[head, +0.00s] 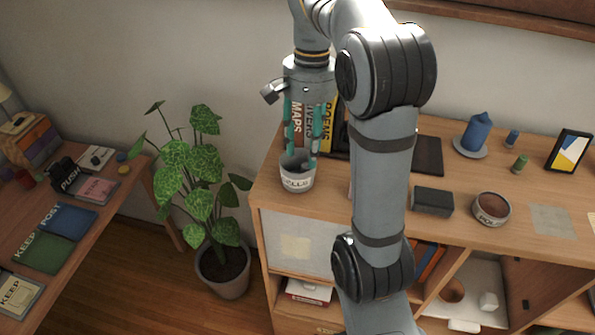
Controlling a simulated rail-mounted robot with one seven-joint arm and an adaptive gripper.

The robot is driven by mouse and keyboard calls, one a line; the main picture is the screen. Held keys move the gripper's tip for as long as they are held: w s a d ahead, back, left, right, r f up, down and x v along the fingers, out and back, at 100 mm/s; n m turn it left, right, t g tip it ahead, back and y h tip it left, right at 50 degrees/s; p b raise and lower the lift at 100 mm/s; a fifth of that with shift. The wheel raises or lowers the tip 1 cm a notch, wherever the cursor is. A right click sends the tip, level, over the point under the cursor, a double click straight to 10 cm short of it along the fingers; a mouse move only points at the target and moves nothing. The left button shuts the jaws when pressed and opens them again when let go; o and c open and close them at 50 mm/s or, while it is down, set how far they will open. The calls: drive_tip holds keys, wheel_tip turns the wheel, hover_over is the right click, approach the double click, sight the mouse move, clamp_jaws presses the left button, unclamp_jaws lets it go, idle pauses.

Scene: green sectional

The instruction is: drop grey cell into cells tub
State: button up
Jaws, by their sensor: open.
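The cells tub (298,182) is a small white tub with dark lettering on its front. It stands upright at the left end of the wooden shelf top in the head view. My gripper (302,150) points down over the tub, with its two teal fingers apart and their tips at the tub's mouth. I see nothing clearly held between the fingers. I cannot make out the grey cell; the tub's inside is dark and partly covered by the fingers.
Upright books (328,122) stand right behind my gripper. A dark box (432,201), a brown labelled bowl (491,208), a blue cell (513,138) and a green cell (520,163) are farther right. A plant (205,190) stands left of the shelf.

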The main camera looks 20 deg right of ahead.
wheel_tip(320, 180, up, 8)
drive_tip(key=shift+w+d+f, duration=0.15)
drive_tip(key=shift+w+f, duration=0.1)
drive_tip(key=shift+w, duration=0.2)
idle(0.6)
drive_tip(key=f, duration=0.5)
drive_tip(key=s+f, duration=0.1)
drive_tip(key=f, duration=0.1)
drive_tip(key=shift+a+f, duration=0.2)
wheel_tip(320, 180, up, 4)
drive_tip(key=p, duration=0.4)
drive_tip(key=shift+w, duration=0.1)
drive_tip(key=shift+r+p, duration=0.7)
drive_tip(key=shift+p, duration=0.1)
